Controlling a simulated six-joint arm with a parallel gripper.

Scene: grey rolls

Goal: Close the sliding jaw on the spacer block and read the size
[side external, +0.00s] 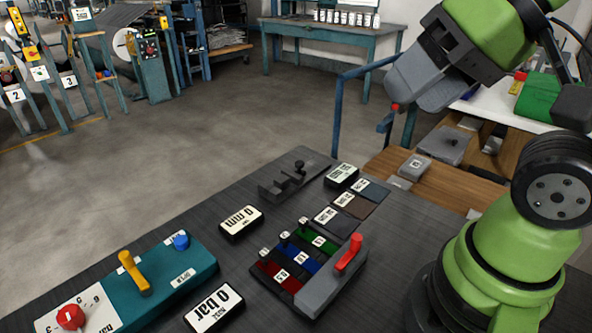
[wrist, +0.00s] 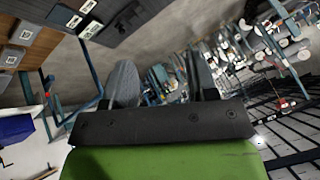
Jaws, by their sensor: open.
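The dark sliding-jaw gauge (side external: 294,178) lies at the far edge of the dark table, with a round black knob on top. I cannot tell whether a block sits between its jaws. A display box (side external: 241,221) in front of it reads 0 mm. My gripper (side external: 408,88) is high above and right of the gauge, well away from everything. In the wrist view, my gripper (wrist: 163,78) shows two spread fingers with nothing between them.
A grey block with a red handle (side external: 348,254) adjoins the rack. A teal box with a yellow lever (side external: 133,272) and a 0 bar display (side external: 213,308) stand front left. Label cards and swatches (side external: 350,206) lie right of the gauge. A wooden shelf (side external: 440,166) stands beyond.

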